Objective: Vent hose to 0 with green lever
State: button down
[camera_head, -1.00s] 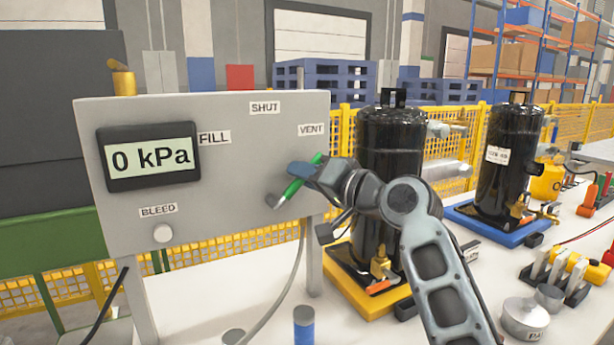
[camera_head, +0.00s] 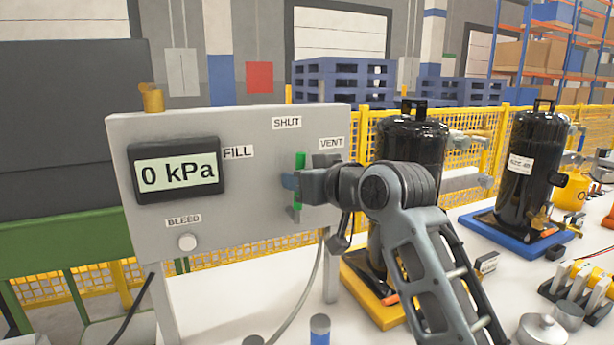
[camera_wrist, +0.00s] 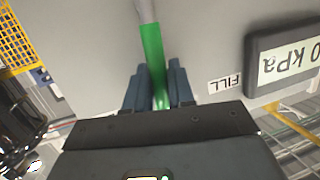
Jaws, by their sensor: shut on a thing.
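The grey panel (camera_head: 260,225) carries a display (camera_head: 176,173) reading 0 kPa, with labels FILL, SHUT (camera_head: 286,123) and VENT (camera_head: 331,143). My gripper (camera_head: 290,182) reaches in from the right and is shut on the green lever. In the wrist view, the lever's green grip (camera_wrist: 153,55) runs between my two fingers (camera_wrist: 158,85); that picture is upside down. My fingers hide part of the lever in the head view.
A BLEED button (camera_head: 187,242) sits low on the panel. A hose (camera_head: 312,290) hangs below it. A black compressor (camera_head: 412,140) on a yellow base stands close behind my arm; another (camera_head: 528,165) on a blue base is further right.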

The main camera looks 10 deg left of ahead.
jog(key=shift+s+a+r+n, duration=0.1)
jog(key=shift+s+a+n, duration=0.1)
jog(key=shift+n, duration=0.1)
dwell(0.4)
jog(key=c, duration=1.1)
grip_release()
jog(key=shift+o, duration=0.2)
jog(key=v, duration=0.7)
jog(key=shift+s+d, duration=0.2)
jog(key=shift+s, duration=0.1)
jog(key=shift+d, duration=0.1)
